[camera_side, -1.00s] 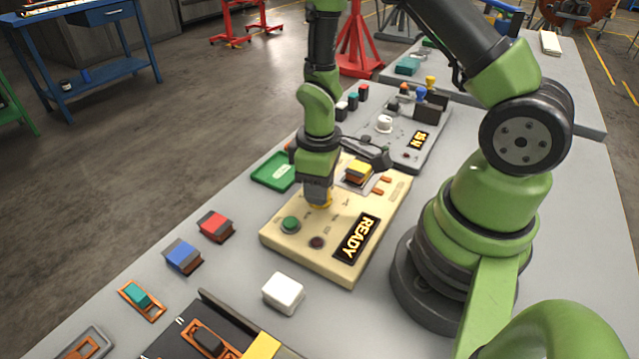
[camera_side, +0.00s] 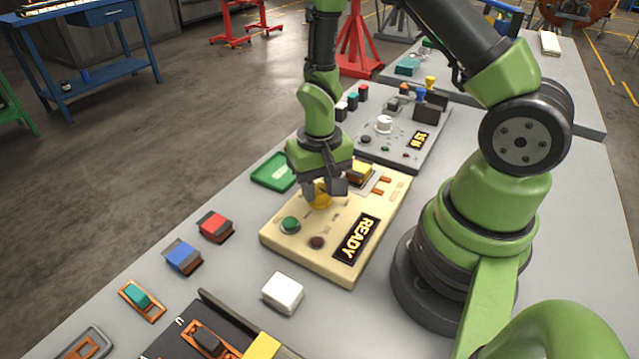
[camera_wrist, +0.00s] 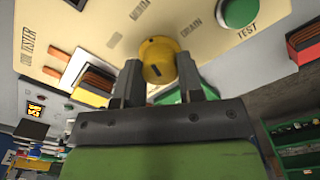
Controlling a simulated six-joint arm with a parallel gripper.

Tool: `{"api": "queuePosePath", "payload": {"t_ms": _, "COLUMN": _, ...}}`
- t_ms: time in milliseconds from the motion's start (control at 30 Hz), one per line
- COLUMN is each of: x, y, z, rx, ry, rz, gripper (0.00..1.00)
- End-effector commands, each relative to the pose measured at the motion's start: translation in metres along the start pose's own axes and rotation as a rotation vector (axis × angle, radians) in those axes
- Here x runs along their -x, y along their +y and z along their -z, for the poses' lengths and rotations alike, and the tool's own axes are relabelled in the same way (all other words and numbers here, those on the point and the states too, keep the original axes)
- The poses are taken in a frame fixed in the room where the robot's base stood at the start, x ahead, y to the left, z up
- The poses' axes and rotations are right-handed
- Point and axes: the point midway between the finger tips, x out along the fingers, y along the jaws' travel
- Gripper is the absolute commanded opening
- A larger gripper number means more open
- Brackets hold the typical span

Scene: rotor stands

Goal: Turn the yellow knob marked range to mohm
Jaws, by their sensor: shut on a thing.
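The yellow knob (camera_side: 320,200) stands on the beige tester panel (camera_side: 337,262), behind the green button. In the wrist view the yellow knob (camera_wrist: 158,47) shows between my two fingers, with a dark mark on its side toward my gripper. My gripper (camera_side: 322,190) points down over the panel and is shut on the knob; it also shows in the wrist view (camera_wrist: 158,62). The display (camera_side: 356,238) reads READY.
The green test button (camera_side: 291,224) and a dark round button (camera_side: 317,242) are near the knob. A yellow-topped block (camera_side: 360,172) stands behind it. A green tray (camera_side: 272,170) lies left of the panel. A grey panel (camera_side: 420,140) with a white knob stands behind.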

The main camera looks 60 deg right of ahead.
Motion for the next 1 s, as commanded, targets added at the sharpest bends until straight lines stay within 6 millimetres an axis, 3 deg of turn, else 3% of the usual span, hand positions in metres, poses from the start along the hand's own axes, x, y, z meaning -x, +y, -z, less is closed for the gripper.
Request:
{"api": "queuePosePath", "payload": {"t_ms": 333, "x": 0.0010, "y": -0.0002, "z": 0.0005, "rx": -0.126, "ry": 0.002, "rz": 0.002, "gripper": 0.12}}
{"api": "queuePosePath", "payload": {"t_ms": 833, "x": 0.0011, "y": -0.0001, "z": 0.0006, "rx": -0.144, "ry": 0.003, "rz": 0.002, "gripper": 0.12}}
{"api": "queuePosePath", "payload": {"t_ms": 867, "x": 0.0011, "y": -0.0001, "z": 0.0006, "rx": -0.144, "ry": 0.003, "rz": 0.002, "gripper": 0.38}}
{"api": "queuePosePath", "payload": {"t_ms": 967, "x": 0.0008, "y": 0.0000, "z": 0.0005, "rx": -0.144, "ry": 0.002, "rz": 0.001, "gripper": 0.60}}
{"api": "queuePosePath", "payload": {"t_ms": 1000, "x": 0.0007, "y": 0.0000, "z": 0.0004, "rx": -0.144, "ry": 0.002, "rz": 0.001, "gripper": 0.61}}
